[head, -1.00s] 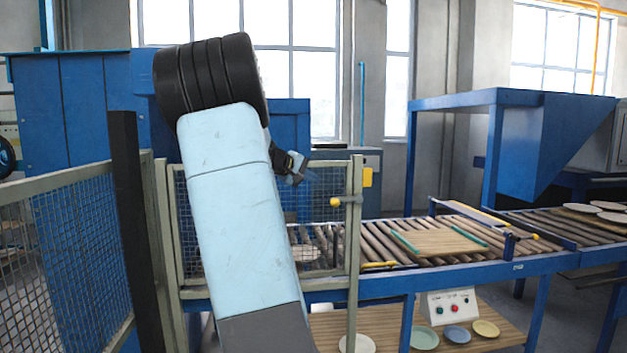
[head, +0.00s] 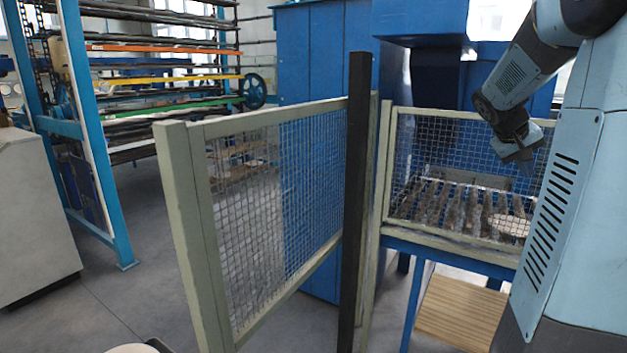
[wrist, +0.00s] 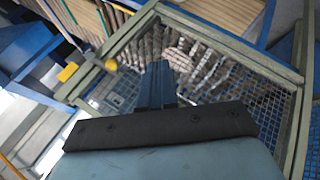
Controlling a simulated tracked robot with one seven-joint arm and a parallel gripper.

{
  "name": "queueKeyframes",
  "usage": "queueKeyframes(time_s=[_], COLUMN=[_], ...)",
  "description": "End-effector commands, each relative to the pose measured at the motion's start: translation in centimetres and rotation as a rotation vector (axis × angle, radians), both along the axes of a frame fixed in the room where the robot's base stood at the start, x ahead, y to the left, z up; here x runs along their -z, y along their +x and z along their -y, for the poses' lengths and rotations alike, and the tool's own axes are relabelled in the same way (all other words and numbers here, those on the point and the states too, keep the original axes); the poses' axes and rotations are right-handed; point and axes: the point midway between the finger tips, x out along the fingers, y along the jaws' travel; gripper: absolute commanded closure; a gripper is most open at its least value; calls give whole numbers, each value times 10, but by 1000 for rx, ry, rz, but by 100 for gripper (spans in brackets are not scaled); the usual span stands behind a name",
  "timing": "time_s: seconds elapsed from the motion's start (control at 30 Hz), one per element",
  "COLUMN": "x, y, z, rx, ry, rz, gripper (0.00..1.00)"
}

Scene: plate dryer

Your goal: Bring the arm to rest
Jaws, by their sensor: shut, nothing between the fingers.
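My gripper (head: 522,158) hangs from the bent arm at the right of the head view, pointing down in front of the mesh guard (head: 450,237). In the wrist view my gripper (wrist: 158,75) shows as a dark narrow pair of fingers, closed together and empty. Behind it in that view is the mesh guard's pale frame (wrist: 235,44). I cannot tell the exact distance between the gripper and the mesh.
A second mesh panel (head: 222,230) and a black post (head: 354,200) stand left of the arm. The roller conveyor (head: 440,200) lies behind the guard, with a pale plate (head: 514,226) on it. A blue rack (head: 85,130) stands far left. Open floor (head: 110,310) lies between.

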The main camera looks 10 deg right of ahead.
Motion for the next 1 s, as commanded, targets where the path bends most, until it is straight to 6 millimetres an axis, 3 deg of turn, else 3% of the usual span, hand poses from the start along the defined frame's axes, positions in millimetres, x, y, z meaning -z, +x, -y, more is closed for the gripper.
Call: queueKeyframes(time_s=[0.37,0.7,0.9,1.0], x=[8,17,28,34], y=[-53,-123,-164,-179], z=[-141,-262,-317,-334], rx=[-150,-298,-372,-395], ry=[296,482,549,568], rz=[140,217,243,251], gripper=[100,100,100,100])
